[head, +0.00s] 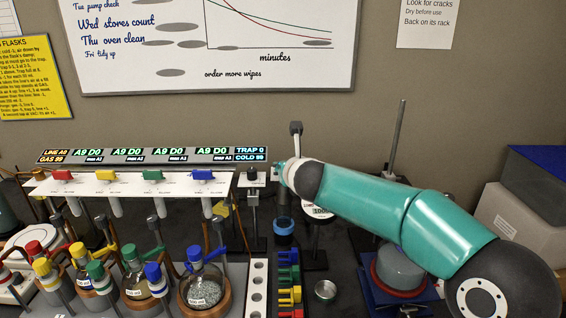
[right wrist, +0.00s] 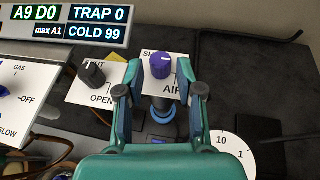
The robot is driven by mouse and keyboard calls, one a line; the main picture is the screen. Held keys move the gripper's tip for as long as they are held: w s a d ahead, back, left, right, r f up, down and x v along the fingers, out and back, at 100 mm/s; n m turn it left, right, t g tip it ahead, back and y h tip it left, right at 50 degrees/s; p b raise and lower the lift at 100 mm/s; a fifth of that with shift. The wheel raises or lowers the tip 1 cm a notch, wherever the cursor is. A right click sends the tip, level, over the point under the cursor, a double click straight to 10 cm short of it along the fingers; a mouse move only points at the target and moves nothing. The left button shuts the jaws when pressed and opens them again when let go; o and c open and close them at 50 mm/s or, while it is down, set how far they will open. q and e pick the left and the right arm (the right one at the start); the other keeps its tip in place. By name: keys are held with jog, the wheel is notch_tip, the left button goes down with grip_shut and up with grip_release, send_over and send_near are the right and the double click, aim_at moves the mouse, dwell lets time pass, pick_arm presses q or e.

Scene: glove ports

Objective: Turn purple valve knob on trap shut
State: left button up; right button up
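The purple valve knob (right wrist: 161,66) stands on a white card marked SHUT at the upper left and AIR at the lower right. A short white mark shows on its top. My right gripper (right wrist: 156,72) is open, with one finger on each side of the knob and gaps showing between knob and fingers. I cannot tell whether its tips are at knob height. In the head view my right gripper (head: 281,172) reaches in from the right, and the purple knob is hidden there. My left gripper is not in view.
A black knob (right wrist: 93,75) on a card marked OPEN stands close left of the purple knob. A display strip (head: 150,155) reads TRAP 0 and COLD 99. Coloured valve knobs, flasks and a colour-coded rack (head: 289,280) crowd the bench to the left and front.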

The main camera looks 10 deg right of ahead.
jog(key=shift+p+x, duration=0.45)
jog(key=shift+x, duration=1.65)
grip_shut()
